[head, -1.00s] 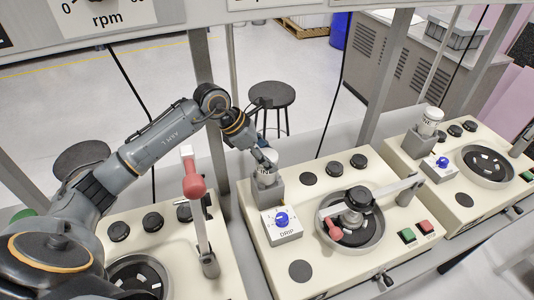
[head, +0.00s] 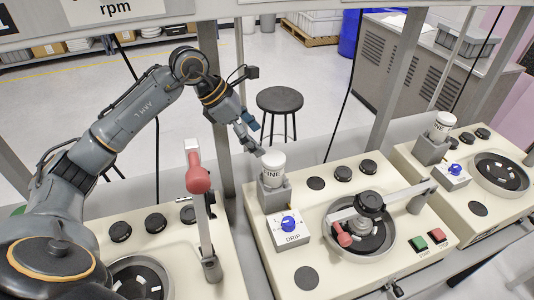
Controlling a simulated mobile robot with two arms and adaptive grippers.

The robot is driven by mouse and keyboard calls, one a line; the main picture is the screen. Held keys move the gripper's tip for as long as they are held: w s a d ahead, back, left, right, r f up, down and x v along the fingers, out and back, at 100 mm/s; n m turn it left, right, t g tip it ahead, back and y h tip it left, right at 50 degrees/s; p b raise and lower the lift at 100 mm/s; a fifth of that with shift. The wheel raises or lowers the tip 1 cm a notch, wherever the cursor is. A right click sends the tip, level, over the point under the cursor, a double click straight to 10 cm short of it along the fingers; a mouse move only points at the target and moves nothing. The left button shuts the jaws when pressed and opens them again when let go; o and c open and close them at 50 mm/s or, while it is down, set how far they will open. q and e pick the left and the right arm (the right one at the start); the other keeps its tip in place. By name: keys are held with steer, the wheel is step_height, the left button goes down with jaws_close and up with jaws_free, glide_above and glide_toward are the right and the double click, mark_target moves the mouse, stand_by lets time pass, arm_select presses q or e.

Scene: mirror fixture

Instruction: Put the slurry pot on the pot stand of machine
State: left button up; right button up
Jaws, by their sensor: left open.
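A white slurry pot (head: 272,168) with dark lettering stands upright in the grey pot stand (head: 273,195) on the middle machine (head: 318,268), behind the drip box. My left gripper (head: 257,138) is open, up and to the left of the pot, apart from it. A second white pot (head: 442,126) stands in a grey stand (head: 430,149) on the right machine. My right gripper is not in view.
The drip box (head: 289,229) with a blue knob sits in front of the stand. A red-handled lever (head: 199,180) rises on the left machine. The middle machine's round plate (head: 360,238) carries a black-knobbed arm. A black stool (head: 280,100) stands behind.

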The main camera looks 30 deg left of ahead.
arm_select(q)
steer(key=shift+v, duration=1.6)
